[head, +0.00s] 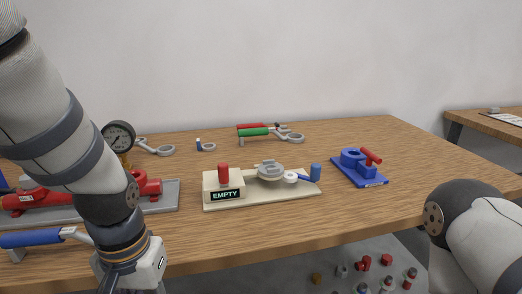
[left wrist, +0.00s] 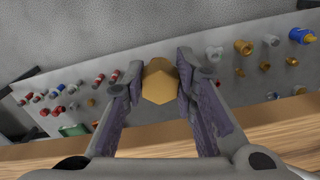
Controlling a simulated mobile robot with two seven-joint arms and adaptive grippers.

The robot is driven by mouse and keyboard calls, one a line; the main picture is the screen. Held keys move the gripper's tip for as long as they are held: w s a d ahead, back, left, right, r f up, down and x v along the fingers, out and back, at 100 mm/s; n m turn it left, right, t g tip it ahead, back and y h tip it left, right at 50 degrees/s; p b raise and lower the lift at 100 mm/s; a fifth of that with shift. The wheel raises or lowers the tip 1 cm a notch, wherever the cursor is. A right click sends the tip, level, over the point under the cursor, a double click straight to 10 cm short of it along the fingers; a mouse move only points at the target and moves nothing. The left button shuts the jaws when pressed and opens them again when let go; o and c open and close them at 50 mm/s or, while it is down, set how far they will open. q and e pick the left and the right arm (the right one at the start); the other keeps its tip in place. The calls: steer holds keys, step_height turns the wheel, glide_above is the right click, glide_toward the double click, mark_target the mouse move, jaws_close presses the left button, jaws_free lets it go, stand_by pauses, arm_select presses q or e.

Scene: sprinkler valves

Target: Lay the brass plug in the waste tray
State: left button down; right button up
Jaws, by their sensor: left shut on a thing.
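The brass plug (left wrist: 160,82), a gold six-sided piece, is between the fingers of my left gripper (left wrist: 160,75) in the left wrist view, which are shut on it. In the head view my left wrist is at the bottom left, in front of the table; its fingers and the plug are out of the frame. My right arm shows at the lower right of the head view, but its gripper is outside the frame. I cannot pick out a waste tray for certain in either view.
A grey surface (head: 400,240) with several small fittings lies below the table's front edge; a grey panel (left wrist: 205,75) with fittings shows behind the plug. On the wooden table (head: 330,218) stand a cream "EMPTY" fixture (head: 224,184), a blue fixture (head: 359,165) and a red valve assembly (head: 35,198).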

arm_select(q)
steer(key=shift+r, duration=2.55)
